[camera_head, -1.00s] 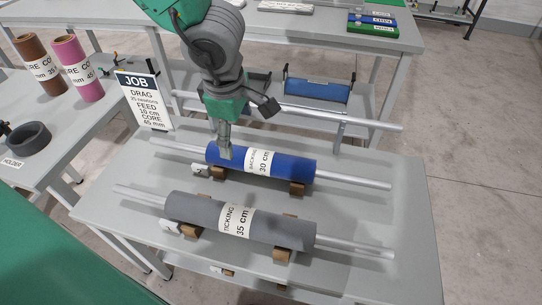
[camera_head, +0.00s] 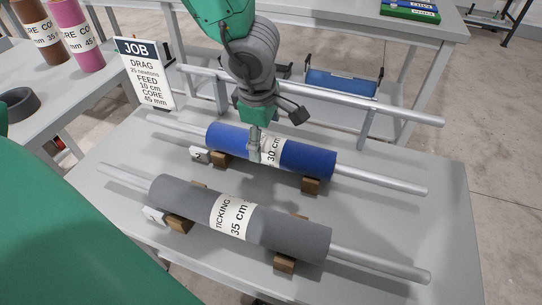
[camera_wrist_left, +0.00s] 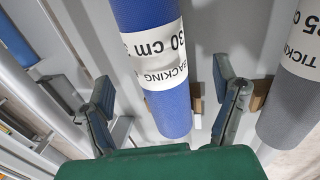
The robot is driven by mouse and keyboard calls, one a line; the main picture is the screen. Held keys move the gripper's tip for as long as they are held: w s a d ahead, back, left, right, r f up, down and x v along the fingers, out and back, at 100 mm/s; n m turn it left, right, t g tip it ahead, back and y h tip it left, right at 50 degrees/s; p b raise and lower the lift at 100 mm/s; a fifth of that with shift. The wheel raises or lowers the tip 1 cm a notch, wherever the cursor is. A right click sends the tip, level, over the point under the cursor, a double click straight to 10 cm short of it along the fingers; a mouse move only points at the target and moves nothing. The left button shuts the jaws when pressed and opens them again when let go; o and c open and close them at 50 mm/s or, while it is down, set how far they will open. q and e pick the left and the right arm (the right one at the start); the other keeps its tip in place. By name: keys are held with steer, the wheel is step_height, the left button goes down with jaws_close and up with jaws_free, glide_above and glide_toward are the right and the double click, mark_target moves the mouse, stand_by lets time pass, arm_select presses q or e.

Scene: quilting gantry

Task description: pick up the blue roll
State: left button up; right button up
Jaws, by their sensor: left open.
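The blue roll (camera_head: 308,157), with a white label reading "BACKING 30 cm", lies on a metal bar resting on wooden blocks on the grey table (camera_head: 400,225). My left gripper (camera_head: 255,152) comes down from above at the label, near the roll's middle. In the left wrist view the blue roll (camera_wrist_left: 150,20) runs between the two spread fingers of the left gripper (camera_wrist_left: 162,82), one on each side. No finger clearly presses on it. The fingertips' height against the roll is hard to tell. My right gripper is out of view.
A grey "TICKING 35 cm" roll (camera_head: 280,233) lies parallel in front, close to one finger's side. A job sign (camera_head: 147,75) stands at the table's back left. Another bar (camera_head: 330,97) runs behind the blue roll. Brown and pink rolls (camera_head: 77,35) stand at the left.

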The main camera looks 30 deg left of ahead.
mark_target(269, 151)
arm_select(q)
steer(key=shift+w+a+f, duration=0.15)
steer(key=shift+a+f, duration=0.05)
steer(key=shift+f, duration=0.6)
steer(key=shift+f+b, duration=0.35)
steer(key=shift+b, duration=0.1)
steer(key=f+b, duration=0.1)
steer(key=w+f, duration=0.1)
steer(key=f+b, duration=0.1)
steer(key=f, duration=0.1)
steer(key=shift+w+d+f+b, duration=0.1)
steer(key=shift+w+d+b, duration=0.1)
steer(key=shift+d+b, duration=0.15)
steer(key=shift+a, duration=0.15)
steer(key=c, duration=1.8)
